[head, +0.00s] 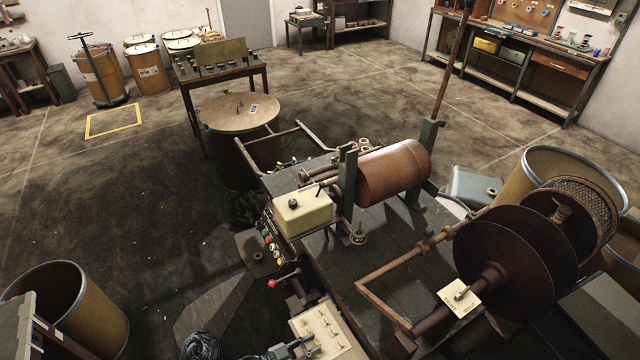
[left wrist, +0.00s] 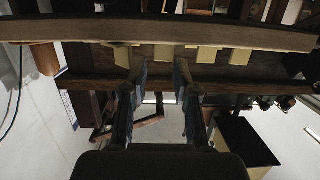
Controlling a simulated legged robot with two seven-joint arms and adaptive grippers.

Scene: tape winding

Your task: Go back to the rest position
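My left gripper (left wrist: 157,75) shows in the left wrist view as two bluish fingers standing apart, with nothing seen between them. In the head view only a small grey-blue part of it (head: 288,349) shows at the bottom edge, beside a cream switch panel (head: 325,334). Whether it touches the panel cannot be told. My right gripper is in neither view. The winding machine has a brown drum (head: 393,172), a cream box (head: 302,212) and a red-knobbed lever (head: 284,279). A large dark reel (head: 515,262) stands at the right with a paper tag.
An open bin (head: 90,315) stands at the lower left, and another (head: 570,165) behind the reel. A wooden-topped barrel (head: 238,112) and a small table (head: 217,76) stand further back. The left floor is mostly clear. In the wrist view, a wooden beam (left wrist: 165,33) crosses beyond the fingers.

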